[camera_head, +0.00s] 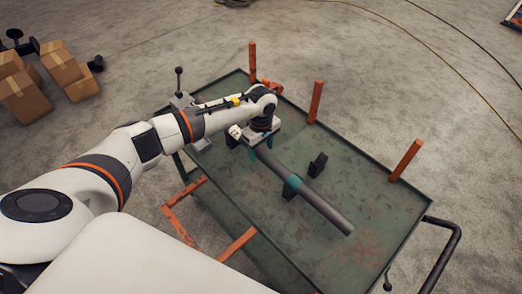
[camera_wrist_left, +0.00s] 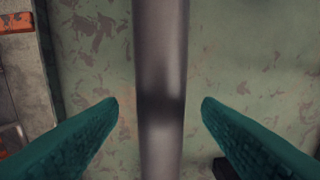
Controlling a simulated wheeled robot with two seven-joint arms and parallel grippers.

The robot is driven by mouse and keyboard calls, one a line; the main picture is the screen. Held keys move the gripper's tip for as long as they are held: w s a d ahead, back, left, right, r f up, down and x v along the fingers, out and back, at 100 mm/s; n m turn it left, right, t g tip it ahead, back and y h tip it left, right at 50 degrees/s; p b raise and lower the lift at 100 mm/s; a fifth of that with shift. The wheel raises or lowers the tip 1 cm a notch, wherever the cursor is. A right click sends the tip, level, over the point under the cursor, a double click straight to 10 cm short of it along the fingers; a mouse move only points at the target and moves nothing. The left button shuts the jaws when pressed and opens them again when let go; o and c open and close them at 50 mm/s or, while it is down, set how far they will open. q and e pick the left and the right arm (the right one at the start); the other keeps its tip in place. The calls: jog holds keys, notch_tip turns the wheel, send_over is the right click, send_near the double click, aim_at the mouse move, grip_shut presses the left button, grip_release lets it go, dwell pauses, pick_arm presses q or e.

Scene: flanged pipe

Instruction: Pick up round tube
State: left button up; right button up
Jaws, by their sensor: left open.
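The round tube (camera_head: 322,207) is a long grey metal cylinder lying diagonally above the green cart top. Its near right end is free, and its far end passes under my left gripper (camera_head: 261,147). A teal patch (camera_head: 292,184) shows around its middle. In the left wrist view the tube (camera_wrist_left: 161,70) runs top to bottom between the two teal fingers of my left gripper (camera_wrist_left: 160,105). These fingers are open, with a gap on each side of the tube. My right gripper is not in view.
The green cart (camera_head: 365,259) has a raised rim and orange posts (camera_head: 315,102) along its far side. A black block (camera_head: 317,165) stands beside the tube. Cardboard boxes (camera_head: 25,98) lie on the floor at the left. The cart's near right surface is clear.

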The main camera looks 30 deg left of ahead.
pick_arm(q)
jog(key=shift+f, duration=0.8)
grip_shut()
jog(key=shift+w+r, duration=0.1)
jog(key=shift+r, duration=0.1)
